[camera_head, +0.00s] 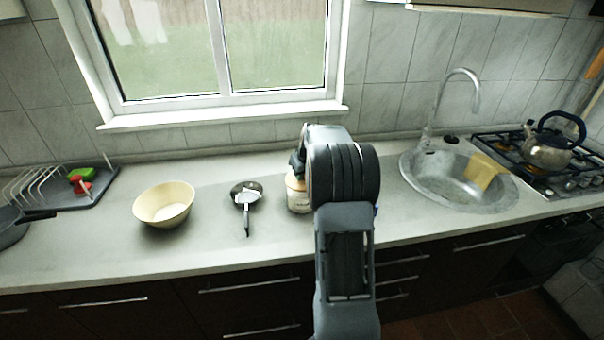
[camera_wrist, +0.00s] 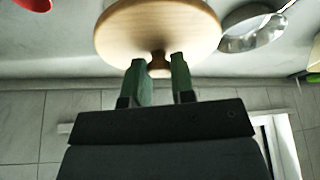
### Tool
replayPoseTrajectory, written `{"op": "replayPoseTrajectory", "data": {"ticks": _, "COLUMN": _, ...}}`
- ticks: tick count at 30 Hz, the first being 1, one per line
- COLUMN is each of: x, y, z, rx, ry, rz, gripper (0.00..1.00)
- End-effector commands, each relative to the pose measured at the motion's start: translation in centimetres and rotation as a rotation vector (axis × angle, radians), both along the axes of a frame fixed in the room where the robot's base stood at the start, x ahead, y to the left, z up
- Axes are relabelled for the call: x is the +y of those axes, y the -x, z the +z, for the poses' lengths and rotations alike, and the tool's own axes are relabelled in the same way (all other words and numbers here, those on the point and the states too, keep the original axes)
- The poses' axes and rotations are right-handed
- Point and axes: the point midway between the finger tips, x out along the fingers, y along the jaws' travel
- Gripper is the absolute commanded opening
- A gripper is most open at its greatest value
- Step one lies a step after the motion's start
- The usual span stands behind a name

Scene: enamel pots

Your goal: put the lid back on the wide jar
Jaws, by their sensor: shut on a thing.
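The round wooden lid (camera_wrist: 150,28) fills the upper middle of the wrist view, its small knob (camera_wrist: 158,68) towards me. My gripper (camera_wrist: 160,70) is shut on this knob, with one green finger on each side. In the head view a cream jar with a label (camera_head: 297,200) stands on the counter, partly behind my arm. My gripper (camera_head: 297,162) is over the jar there, mostly hidden by my arm. The jar is hidden in the wrist view, and I cannot tell whether the lid touches its rim.
A small dark pan (camera_head: 245,190) lies left of the jar, and a cream bowl (camera_head: 164,204) is farther left. A dish rack (camera_head: 60,185) stands at the far left. The sink (camera_head: 455,185) and a kettle (camera_head: 548,150) on the stove are at the right. The front counter strip is clear.

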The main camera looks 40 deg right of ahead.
Motion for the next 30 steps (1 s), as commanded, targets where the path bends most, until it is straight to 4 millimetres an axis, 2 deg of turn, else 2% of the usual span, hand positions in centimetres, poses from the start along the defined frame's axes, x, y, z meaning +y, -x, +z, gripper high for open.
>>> {"op": "replayPoseTrajectory", "data": {"ticks": 7, "x": 0.0, "y": -0.01, "z": 0.04, "rx": -0.001, "ry": 0.0, "rz": 0.0, "gripper": 0.01}}
{"op": "replayPoseTrajectory", "data": {"ticks": 8, "x": 0.0, "y": -0.01, "z": 0.04, "rx": -0.001, "ry": 0.0, "rz": 0.0, "gripper": 0.26}}
{"op": "replayPoseTrajectory", "data": {"ticks": 9, "x": 0.0, "y": -0.02, "z": 0.04, "rx": -0.001, "ry": 0.0, "rz": 0.0, "gripper": 0.29}}
{"op": "replayPoseTrajectory", "data": {"ticks": 16, "x": 0.01, "y": -0.01, "z": 0.03, "rx": 0.0, "ry": 0.0, "rz": 0.0, "gripper": 0.51}}
{"op": "replayPoseTrajectory", "data": {"ticks": 22, "x": 0.0, "y": 0.0, "z": 0.0, "rx": 0.0, "ry": 0.0, "rz": 0.0, "gripper": 0.55}}
{"op": "replayPoseTrajectory", "data": {"ticks": 30, "x": 0.0, "y": 0.0, "z": 0.0, "rx": 0.0, "ry": 0.0, "rz": 0.0, "gripper": 0.79}}
